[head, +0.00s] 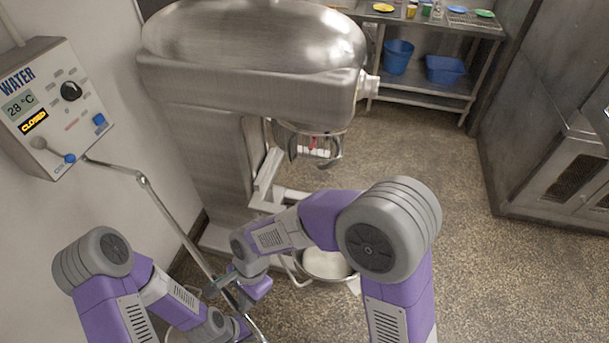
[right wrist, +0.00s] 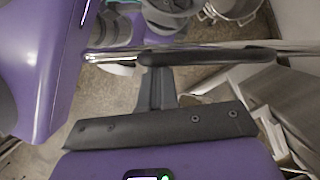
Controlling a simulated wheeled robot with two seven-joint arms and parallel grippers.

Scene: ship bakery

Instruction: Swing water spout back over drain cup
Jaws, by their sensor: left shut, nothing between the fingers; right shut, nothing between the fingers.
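The water spout is a thin metal pipe (head: 180,228) that runs from the WATER panel (head: 60,108) down to the bottom edge of the head view. In the right wrist view the pipe (right wrist: 300,47) crosses the picture and carries a dark sleeve (right wrist: 205,56). My right gripper (head: 222,283) is shut and empty at the pipe. Its fingertips (right wrist: 157,72) are right by the sleeve; contact is hard to tell. My left gripper is low beside the pipe, its fingers largely hidden behind its own purple wrist. I cannot make out the drain cup.
A large steel mixer (head: 250,70) stands behind the arms. A bowl with white contents (head: 325,262) sits on the floor side of it, partly behind my right arm. A steel shelf (head: 425,97) with blue bins stands at the back. Floor at right is clear.

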